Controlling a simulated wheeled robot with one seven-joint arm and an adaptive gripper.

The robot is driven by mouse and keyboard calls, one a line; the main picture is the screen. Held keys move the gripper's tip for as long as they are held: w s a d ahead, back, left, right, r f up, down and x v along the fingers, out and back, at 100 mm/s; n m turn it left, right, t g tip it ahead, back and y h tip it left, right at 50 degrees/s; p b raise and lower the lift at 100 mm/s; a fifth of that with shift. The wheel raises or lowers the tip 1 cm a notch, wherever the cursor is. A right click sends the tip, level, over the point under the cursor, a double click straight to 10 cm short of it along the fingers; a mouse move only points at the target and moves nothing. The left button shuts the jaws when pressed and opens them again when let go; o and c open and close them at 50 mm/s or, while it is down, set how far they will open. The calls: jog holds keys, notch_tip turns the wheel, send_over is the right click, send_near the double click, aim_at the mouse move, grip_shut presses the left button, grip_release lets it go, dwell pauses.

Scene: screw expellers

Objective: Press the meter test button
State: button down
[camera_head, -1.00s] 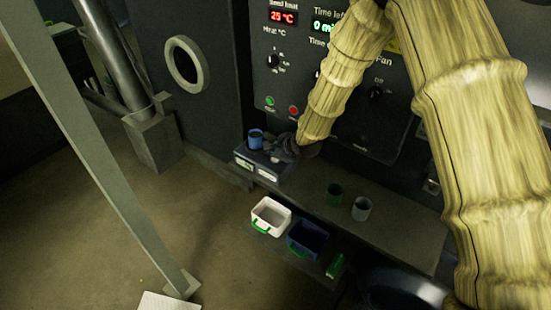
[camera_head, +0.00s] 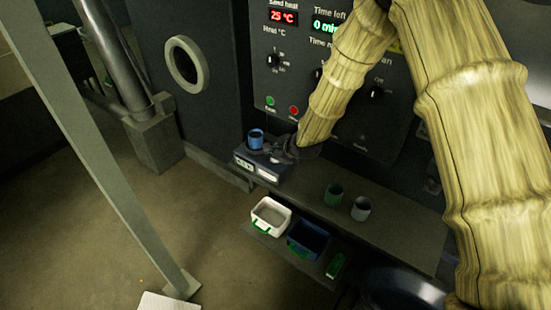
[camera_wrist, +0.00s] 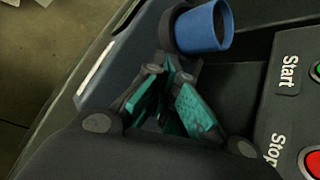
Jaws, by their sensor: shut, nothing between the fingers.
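The meter (camera_head: 258,165) is a small dark blue box with light display windows on its front, at the left end of the shelf. A blue cup (camera_head: 256,139) stands upright on its left part, and also shows in the wrist view (camera_wrist: 205,27). My gripper (camera_head: 270,149) is at the meter's top, just right of the cup. In the wrist view its teal-padded fingers (camera_wrist: 172,70) are shut and empty, tips close to the cup's dark base. The meter's body (camera_wrist: 125,52) shows beyond them. I cannot make out the test button or whether the fingers touch the meter.
The machine panel behind has a green Start button (camera_head: 270,101) and a red Stop button (camera_head: 294,110). A green cup (camera_head: 334,194) and a grey cup (camera_head: 361,208) stand on the shelf to the right. White (camera_head: 270,217) and blue (camera_head: 307,240) bins sit below.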

jog(key=shift+r, duration=0.1)
jog(key=shift+r+p, duration=0.6)
jog(key=shift+r, duration=0.15)
notch_tip(320, 180, up, 5)
jog(key=p, duration=0.3)
dwell(0.4)
dwell(0.8)
